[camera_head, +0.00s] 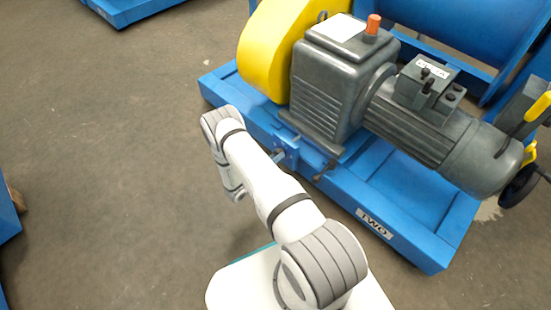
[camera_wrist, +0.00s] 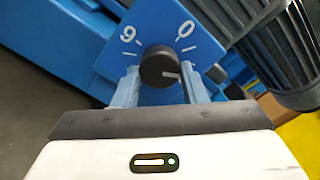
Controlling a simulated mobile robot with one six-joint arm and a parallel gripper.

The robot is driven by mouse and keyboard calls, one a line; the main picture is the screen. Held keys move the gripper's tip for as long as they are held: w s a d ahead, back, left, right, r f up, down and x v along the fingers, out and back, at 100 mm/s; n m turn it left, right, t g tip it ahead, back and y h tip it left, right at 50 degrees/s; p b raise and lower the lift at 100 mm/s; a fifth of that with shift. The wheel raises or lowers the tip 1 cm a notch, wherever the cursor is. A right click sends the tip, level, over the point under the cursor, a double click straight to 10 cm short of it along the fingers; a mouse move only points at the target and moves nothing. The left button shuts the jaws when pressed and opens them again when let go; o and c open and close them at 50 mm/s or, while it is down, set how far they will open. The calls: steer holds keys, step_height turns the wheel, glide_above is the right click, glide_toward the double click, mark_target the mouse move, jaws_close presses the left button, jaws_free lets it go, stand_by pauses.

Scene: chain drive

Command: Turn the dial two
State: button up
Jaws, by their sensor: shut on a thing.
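The knob sits on a blue plate (camera_wrist: 158,25) with a white 0 at upper right and a digit that reads as 6 or 9 at upper left; any other marks are hidden. My gripper (camera_wrist: 160,78) has one finger on each side of the knob and is shut on it. In the head view my arm reaches the blue base marked TWO (camera_head: 374,224); the knob is not clearly visible there.
A grey gearbox (camera_head: 328,85) and motor (camera_head: 440,135) stand on the blue base, beside a yellow guard (camera_head: 265,45). A black handwheel (camera_head: 520,185) is at the right. The concrete floor (camera_head: 100,130) at left is mostly clear.

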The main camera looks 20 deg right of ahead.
steer(key=shift+w+a, duration=0.1)
steer(key=shift+a, duration=0.05)
steer(key=o, duration=1)
steer(key=shift+c, duration=0.2)
steer(key=p+v, duration=0.2)
steer(key=v, duration=0.5)
steer(key=shift+s+a, duration=0.2)
steer(key=shift+a, duration=0.1)
